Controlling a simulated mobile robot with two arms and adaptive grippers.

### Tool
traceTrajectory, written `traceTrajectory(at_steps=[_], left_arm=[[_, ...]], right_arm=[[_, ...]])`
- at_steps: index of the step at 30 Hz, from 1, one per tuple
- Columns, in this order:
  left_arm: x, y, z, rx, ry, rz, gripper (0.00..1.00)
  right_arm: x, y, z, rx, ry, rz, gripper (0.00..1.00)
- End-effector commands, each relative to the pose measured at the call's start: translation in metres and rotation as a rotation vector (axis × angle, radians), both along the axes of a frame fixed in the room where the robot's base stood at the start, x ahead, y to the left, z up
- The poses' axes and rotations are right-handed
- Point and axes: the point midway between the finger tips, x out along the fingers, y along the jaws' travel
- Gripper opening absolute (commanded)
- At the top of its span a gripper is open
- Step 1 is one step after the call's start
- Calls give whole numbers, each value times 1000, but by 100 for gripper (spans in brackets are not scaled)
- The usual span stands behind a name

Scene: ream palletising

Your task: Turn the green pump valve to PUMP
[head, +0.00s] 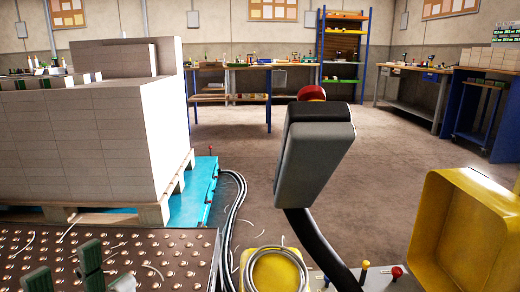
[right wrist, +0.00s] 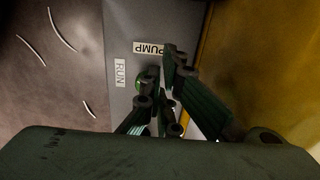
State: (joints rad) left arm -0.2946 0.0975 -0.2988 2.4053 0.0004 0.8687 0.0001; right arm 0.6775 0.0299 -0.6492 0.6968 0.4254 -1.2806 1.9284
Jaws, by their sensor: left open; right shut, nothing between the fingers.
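In the right wrist view a grey panel (right wrist: 120,55) carries a PUMP label (right wrist: 150,48) and, to its left, a RUN label (right wrist: 121,70). A small bright green part (right wrist: 152,71), which looks like the pump valve, shows just below the PUMP label, mostly hidden by my right gripper (right wrist: 160,76). That gripper is shut with nothing between its fingers, close to the green part; I cannot tell whether they touch. The valve's setting cannot be read. In the head view my left gripper (head: 100,272) is open and empty at the lower left, over the studded plate.
A yellow box (head: 470,235) stands at the right. A hose coil (head: 275,272) and red (head: 397,271) and yellow knobs are at the bottom. A pallet of stacked reams (head: 85,140) stands at the left. The studded plate (head: 165,260) lies before it. The floor beyond is clear.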

Motion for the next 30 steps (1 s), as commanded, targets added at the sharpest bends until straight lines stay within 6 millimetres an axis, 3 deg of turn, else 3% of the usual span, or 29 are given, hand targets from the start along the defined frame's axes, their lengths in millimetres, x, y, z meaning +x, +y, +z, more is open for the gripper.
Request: traceTrajectory(at_steps=[1, 7, 21, 26, 30], left_arm=[[-1, 0, 4, -1, 31, -1, 47], [-2, 1, 24, -4, 28, -2, 47], [-3, 1, 24, -5, 31, -1, 47], [-3, 1, 24, -5, 30, -1, 47], [-3, 1, 24, -5, 30, -1, 47]], right_arm=[[-1, 1, 14, 1, 1, 0, 0], [-1, 1, 33, 2, 1, 1, 0], [-4, 4, 32, 7, 2, 18, 0], [-23, 18, 27, 40, -4, 144, 0], [-53, 34, 23, 87, -31, 346, 0]])
